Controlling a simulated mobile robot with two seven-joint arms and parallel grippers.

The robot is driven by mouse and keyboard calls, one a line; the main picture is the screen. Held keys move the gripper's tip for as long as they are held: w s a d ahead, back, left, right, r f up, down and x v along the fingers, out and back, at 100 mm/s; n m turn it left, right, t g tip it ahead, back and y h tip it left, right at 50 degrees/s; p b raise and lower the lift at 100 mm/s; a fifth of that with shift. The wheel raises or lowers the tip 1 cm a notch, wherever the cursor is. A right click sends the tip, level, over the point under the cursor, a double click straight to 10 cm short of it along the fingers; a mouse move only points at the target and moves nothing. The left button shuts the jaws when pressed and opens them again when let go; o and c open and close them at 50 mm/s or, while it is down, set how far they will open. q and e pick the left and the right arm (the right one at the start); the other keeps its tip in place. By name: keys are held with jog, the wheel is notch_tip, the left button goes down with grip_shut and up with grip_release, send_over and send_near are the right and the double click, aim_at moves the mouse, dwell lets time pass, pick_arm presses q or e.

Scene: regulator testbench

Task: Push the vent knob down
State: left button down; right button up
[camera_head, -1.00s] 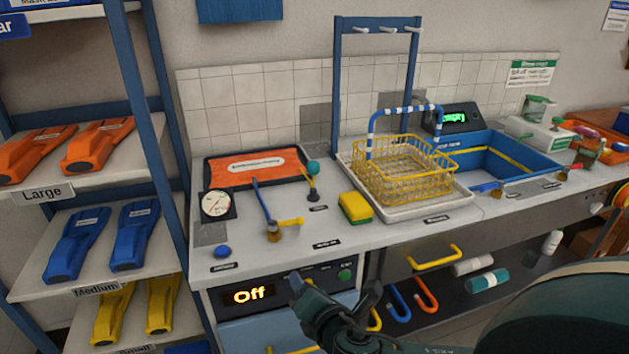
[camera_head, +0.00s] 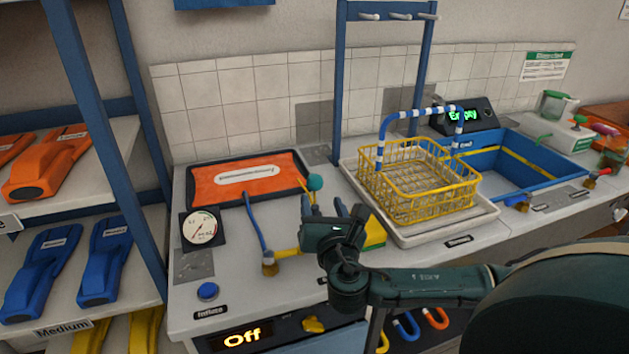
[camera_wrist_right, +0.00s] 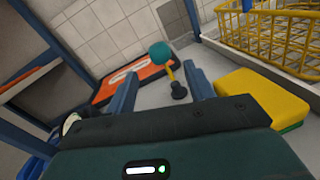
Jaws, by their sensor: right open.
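A knob with a teal ball (camera_head: 315,182) on a thin yellow stem stands on the bench, to the right of the orange mat. I take it for the vent knob; its label cannot be read now. In the right wrist view the teal ball (camera_wrist_right: 163,53) shows ahead, its stem leaning from a dark base. My right gripper (camera_head: 349,208) is open and empty, low over the bench just right of the knob in the head view. In the wrist view its fingers (camera_wrist_right: 162,77) stand on either side of the knob's line, apart from it. My left gripper is not in view.
A yellow sponge (camera_wrist_right: 263,100) lies close to the right finger. A yellow wire basket (camera_head: 418,196) stands on a tray to the right.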

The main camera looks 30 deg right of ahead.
aim_at(317, 188)
jog(key=x, duration=0.8)
jog(key=shift+w+d, duration=0.1)
jog(key=shift+w, duration=0.2)
jog(key=shift+f, duration=0.1)
grip_shut()
